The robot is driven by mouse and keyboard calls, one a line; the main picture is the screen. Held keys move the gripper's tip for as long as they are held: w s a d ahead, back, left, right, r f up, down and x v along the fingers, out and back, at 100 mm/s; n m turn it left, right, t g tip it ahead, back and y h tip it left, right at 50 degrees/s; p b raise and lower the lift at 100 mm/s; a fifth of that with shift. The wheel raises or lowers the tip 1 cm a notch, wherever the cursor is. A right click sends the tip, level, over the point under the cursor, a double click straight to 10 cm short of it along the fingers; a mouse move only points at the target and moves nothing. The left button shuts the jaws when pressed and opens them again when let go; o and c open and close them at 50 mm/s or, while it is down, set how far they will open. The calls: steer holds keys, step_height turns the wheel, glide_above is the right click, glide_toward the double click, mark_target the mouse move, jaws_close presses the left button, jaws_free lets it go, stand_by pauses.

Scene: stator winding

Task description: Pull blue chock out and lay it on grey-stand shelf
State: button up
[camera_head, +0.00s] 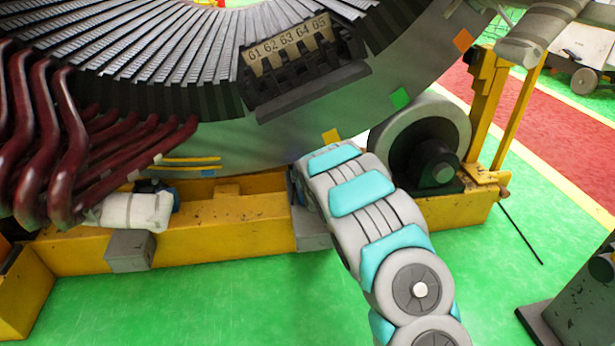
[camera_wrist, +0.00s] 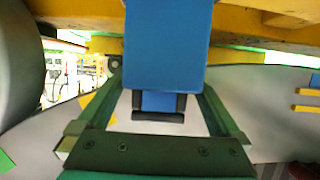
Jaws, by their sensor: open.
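The blue chock (camera_wrist: 165,45) hangs into the top middle of the wrist view, against the yellow frame. My dark green gripper (camera_wrist: 160,102) is open, with one jaw on either side of the chock's lower part. Gaps show between jaws and chock, and I cannot tell if they touch. In the head view my arm hides the gripper; a small blue patch (camera_head: 297,188) shows beside the arm, and I cannot tell what it is. A grey stand (camera_head: 583,297) is cut off at the lower right; no shelf on it can be made out.
The large stator (camera_head: 390,85) with its dark slots rests above the yellow frame (camera_head: 230,225). A grey roller (camera_head: 455,125) stands right of my arm. Dark red coil ends (camera_head: 65,150) hang at the left.

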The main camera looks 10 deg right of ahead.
steer(key=shift+x, duration=1)
steer(key=shift+f, duration=0.1)
jaws_close()
